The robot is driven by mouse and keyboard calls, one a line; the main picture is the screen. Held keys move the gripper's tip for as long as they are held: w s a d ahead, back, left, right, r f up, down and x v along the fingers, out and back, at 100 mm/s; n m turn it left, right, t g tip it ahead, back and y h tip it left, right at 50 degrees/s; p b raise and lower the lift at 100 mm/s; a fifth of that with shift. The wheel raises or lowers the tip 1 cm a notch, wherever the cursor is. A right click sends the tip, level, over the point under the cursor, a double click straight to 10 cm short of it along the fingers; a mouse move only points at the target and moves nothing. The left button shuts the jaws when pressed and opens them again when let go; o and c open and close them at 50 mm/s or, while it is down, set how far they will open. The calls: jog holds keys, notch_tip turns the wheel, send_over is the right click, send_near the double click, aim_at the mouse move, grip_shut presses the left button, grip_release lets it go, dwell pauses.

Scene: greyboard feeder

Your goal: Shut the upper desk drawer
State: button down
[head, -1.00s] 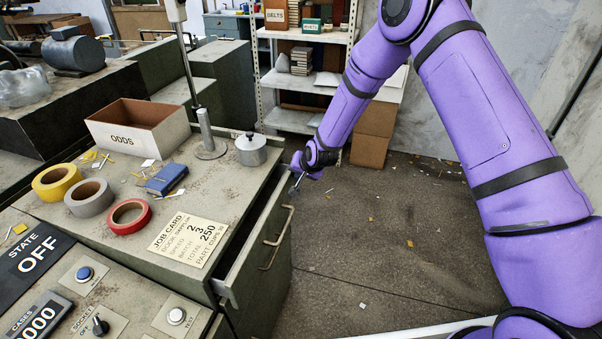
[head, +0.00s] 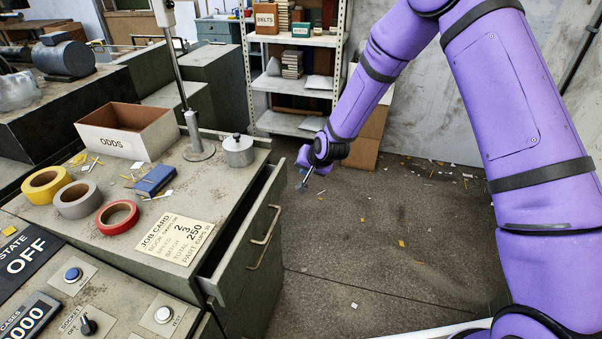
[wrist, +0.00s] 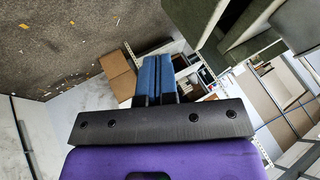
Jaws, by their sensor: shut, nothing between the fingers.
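The upper desk drawer (head: 245,250) is pulled partly out of the grey-green desk (head: 112,241), with a dark gap showing behind its front. Its front carries a bar handle (head: 265,239) and faces right. My gripper (head: 303,185) is in the air to the right of the drawer's far end, apart from it, over open floor. In the wrist view my gripper's blue fingers (wrist: 156,78) are together with nothing between them. The drawer front and its handle cannot be made out in the wrist view.
On the desk top are an ODDS box (head: 128,140), tape rolls (head: 118,217), a blue box (head: 155,180), a lidded metal pot (head: 238,151) and a job card (head: 175,238). A shelf rack (head: 297,85) stands behind.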

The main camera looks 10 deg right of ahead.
jog(key=s+d+f+m+g+y, duration=0.1)
jog(key=s+d+y, duration=0.15)
jog(key=s, duration=0.55)
jog(key=s+d+g+y, duration=0.1)
jog(key=s+g+y, duration=0.15)
jog(key=s, duration=0.55)
send_near(263, 216)
notch_tip(263, 216, down, 6)
jog(key=shift+s+a+r+t+y, duration=0.1)
jog(key=shift+a+t+y, duration=0.1)
jog(key=shift+t+y, duration=0.25)
jog(key=shift+w+a, duration=0.3)
jog(key=shift+a, duration=0.45)
jog(key=shift+w+a, duration=0.3)
jog(key=shift+a, duration=0.5)
jog(key=shift+w+a, duration=0.3)
jog(key=shift+a, duration=0.45)
jog(key=shift+r, duration=0.15)
